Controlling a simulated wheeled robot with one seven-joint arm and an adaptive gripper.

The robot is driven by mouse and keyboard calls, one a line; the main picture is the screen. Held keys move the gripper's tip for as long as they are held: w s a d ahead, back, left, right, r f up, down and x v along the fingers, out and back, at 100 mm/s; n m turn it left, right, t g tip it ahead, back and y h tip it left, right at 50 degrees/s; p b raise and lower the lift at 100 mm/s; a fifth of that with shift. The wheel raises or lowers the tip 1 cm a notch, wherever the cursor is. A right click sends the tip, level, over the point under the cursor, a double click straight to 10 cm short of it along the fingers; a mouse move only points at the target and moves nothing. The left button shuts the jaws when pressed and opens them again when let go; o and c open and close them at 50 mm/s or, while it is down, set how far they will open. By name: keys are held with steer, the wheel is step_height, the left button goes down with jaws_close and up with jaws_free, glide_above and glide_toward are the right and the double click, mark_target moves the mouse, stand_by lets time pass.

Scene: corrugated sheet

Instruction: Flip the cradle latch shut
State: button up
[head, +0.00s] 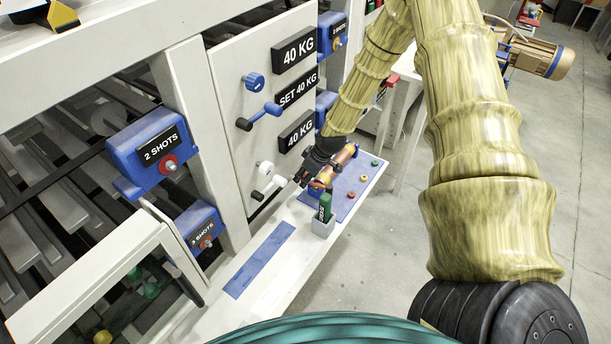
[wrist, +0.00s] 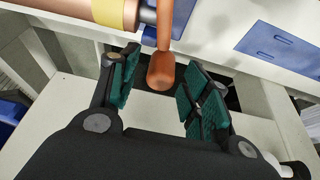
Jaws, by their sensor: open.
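My gripper (head: 312,178) is over the white shelf in the head view, beside a copper-orange piece (head: 343,155). In the wrist view my gripper (wrist: 160,92) is open, its green-padded fingers apart. A copper-orange lever with a rounded end (wrist: 162,72) hangs between and just beyond the fingertips; I cannot tell whether it touches either pad. It looks like the cradle latch, but I cannot be sure. A tan cylinder with a yellow band (wrist: 117,12) lies at its upper left, joined to a grey rod. How the lever is mounted is out of frame.
A green item (head: 325,205) stands in a grey holder on the shelf (head: 262,300). A blue mat (head: 345,200) with several coloured knobs lies behind it. Blue boxes (head: 150,150) jut out farther left.

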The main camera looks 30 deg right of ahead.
steer(key=shift+w+f, duration=0.25)
steer(key=shift+f, duration=0.4)
jaws_close()
